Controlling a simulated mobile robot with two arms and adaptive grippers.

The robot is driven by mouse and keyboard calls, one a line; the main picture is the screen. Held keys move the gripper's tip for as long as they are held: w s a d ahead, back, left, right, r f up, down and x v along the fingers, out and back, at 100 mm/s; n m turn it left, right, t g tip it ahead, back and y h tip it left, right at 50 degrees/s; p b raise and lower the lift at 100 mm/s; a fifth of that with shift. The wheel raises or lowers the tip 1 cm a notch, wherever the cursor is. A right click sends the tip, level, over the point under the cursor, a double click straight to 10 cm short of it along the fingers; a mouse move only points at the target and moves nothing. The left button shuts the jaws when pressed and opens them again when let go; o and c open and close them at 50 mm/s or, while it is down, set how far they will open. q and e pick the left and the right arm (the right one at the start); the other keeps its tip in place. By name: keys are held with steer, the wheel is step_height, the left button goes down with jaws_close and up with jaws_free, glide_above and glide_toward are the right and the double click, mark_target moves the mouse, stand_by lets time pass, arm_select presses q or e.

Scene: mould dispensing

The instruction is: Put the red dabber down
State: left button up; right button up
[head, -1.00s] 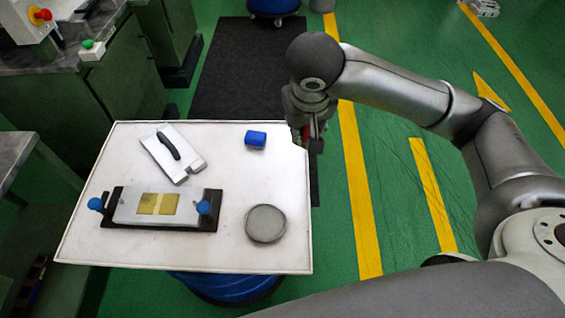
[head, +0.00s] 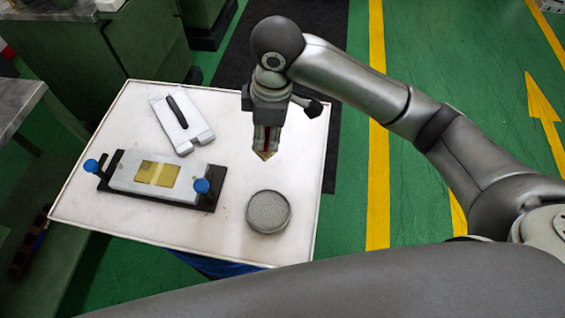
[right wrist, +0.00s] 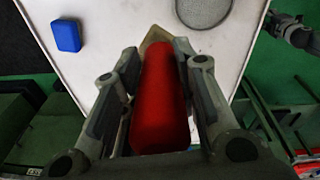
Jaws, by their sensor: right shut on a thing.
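The red dabber (right wrist: 160,95) is held between the fingers of my right gripper (right wrist: 158,75), its tan tip pointing away from the wrist. In the head view my right gripper (head: 267,145) is above the white table top, pointing down, with a sliver of red between its fingers and the tan tip below. It is behind the round grey dish (head: 268,212). Whether the tip touches the table is hard to tell. The dish also shows at the top of the right wrist view (right wrist: 206,8). My left gripper is not in view.
The white table (head: 110,222) holds a black-based mould fixture with blue knobs (head: 128,184) and a white plate with a black handle (head: 190,132). A blue block (right wrist: 66,35) lies on the table in the right wrist view. Table space around the dish is clear.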

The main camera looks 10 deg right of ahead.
steer(key=s+a+f+n+h+b, duration=0.1)
steer(key=s+a+f+n+b, duration=0.1)
steer(key=a+f+n, duration=0.35)
steer(key=shift+n+g, duration=0.4)
steer(key=shift+n, duration=0.45)
steer(key=w+d+f, duration=0.2)
steer(key=d+f, duration=0.1)
steer(key=w+d+f+p, duration=0.1)
steer(key=w+d+f, duration=0.2)
steer(key=d, duration=0.1)
steer(key=w+d+f+p, duration=0.1)
steer(key=w+d+f, duration=0.2)
steer(key=f, duration=0.1)
steer(key=shift+w+d+f, duration=0.1)
steer(key=shift+w+d, duration=0.1)
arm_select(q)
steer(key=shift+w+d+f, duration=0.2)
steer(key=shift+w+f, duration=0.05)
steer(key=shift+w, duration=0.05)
arm_select(e)
steer(key=shift+f, duration=0.5)
steer(key=o, duration=1)
steer(key=shift+f, duration=0.15)
